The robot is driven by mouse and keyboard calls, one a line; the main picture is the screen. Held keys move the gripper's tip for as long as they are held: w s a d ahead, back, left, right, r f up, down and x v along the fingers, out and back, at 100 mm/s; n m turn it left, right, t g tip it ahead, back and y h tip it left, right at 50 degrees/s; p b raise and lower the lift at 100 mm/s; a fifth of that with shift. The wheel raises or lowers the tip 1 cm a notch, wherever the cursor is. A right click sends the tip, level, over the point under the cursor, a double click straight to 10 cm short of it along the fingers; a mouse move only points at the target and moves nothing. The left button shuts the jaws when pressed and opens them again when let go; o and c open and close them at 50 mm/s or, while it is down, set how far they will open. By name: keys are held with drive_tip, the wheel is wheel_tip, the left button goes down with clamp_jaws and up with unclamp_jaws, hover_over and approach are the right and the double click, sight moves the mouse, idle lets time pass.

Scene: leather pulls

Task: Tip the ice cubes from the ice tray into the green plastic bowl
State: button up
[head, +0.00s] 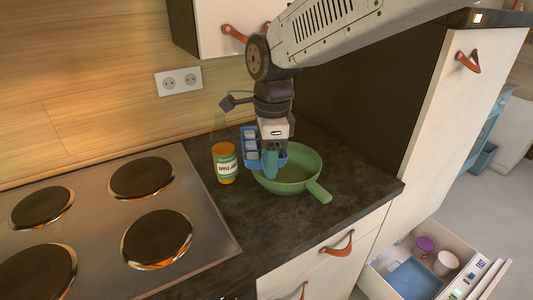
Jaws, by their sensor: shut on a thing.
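My gripper (271,160) is shut on the blue ice tray (247,152), which holds pale ice cubes (251,141) in its compartments. The tray is held above the left part of the green bowl (308,157); my gripper covers the tray's middle. The tray looks tilted, but I cannot tell how far. The green bowl stands on the dark counter and has a short handle pointing to the front right. The part of its inside that shows looks empty; the left part is hidden by the tray and my gripper.
A bottle with an orange-and-green label (226,164) stands close left of the tray. The hob (95,215) is further left. A tall cabinet side (365,110) rises behind the bowl. The counter (265,220) in front is clear. An open drawer (385,281) holds containers below right.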

drive_tip(key=w+d+f+g+y, duration=0.1)
drive_tip(key=d+y, duration=0.4)
drive_tip(key=y, duration=0.5)
drive_tip(key=w+d+f+g+y, duration=0.1)
drive_tip(key=d+f+g+y, duration=0.2)
drive_tip(key=y, duration=0.7)
drive_tip(key=shift+d+f+y, duration=0.4)
drive_tip(key=shift+d+f, duration=0.6)
drive_tip(key=shift+f, duration=0.25)
drive_tip(key=shift+s+r, duration=0.1)
